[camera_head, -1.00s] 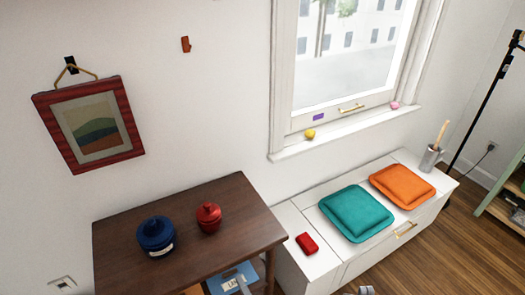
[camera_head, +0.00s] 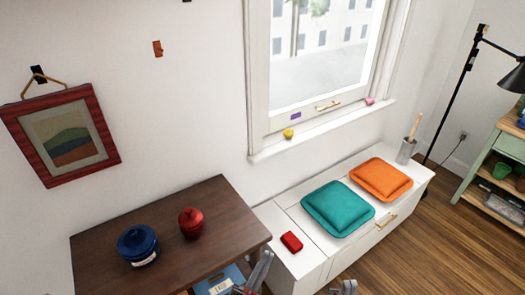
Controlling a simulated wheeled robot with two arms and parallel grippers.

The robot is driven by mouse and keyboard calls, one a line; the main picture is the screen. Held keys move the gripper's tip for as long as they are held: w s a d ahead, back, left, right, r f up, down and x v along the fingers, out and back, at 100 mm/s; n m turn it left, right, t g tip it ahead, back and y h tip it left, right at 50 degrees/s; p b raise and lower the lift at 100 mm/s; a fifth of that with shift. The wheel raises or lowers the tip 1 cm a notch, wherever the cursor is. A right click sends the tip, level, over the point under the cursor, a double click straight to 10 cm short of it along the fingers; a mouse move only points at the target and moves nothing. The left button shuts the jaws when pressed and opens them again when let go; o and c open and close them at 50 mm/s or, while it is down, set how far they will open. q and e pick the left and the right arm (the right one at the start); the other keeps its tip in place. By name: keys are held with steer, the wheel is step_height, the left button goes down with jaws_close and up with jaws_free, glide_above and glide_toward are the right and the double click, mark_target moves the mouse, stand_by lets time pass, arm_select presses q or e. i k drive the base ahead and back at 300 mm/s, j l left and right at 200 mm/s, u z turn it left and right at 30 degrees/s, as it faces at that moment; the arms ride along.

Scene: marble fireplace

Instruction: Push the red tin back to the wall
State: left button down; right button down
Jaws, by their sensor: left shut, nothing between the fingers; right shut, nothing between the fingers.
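A small red rectangular tin (camera_head: 291,242) lies on the left part of the white bench top (camera_head: 272,218), near its front left side. Bare bench top lies between it and the wall behind. My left gripper (camera_head: 264,262) is at the bottom of the view, left of and nearer than the tin, apart from it; it is shut and empty. My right gripper (camera_head: 347,284) shows only partly at the bottom edge, right of the tin and in front of the bench; it is shut and empty.
A teal cushion (camera_head: 338,207) and an orange cushion (camera_head: 381,179) lie on the bench to the right of the tin. A dark wooden table (camera_head: 105,205) at left carries a blue lidded pot (camera_head: 137,244) and a red lidded pot (camera_head: 191,223). A window sill (camera_head: 330,130) is above the bench.

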mark_target(195, 232)
steer(key=l+u, duration=1.15)
steer(key=j, duration=0.1)
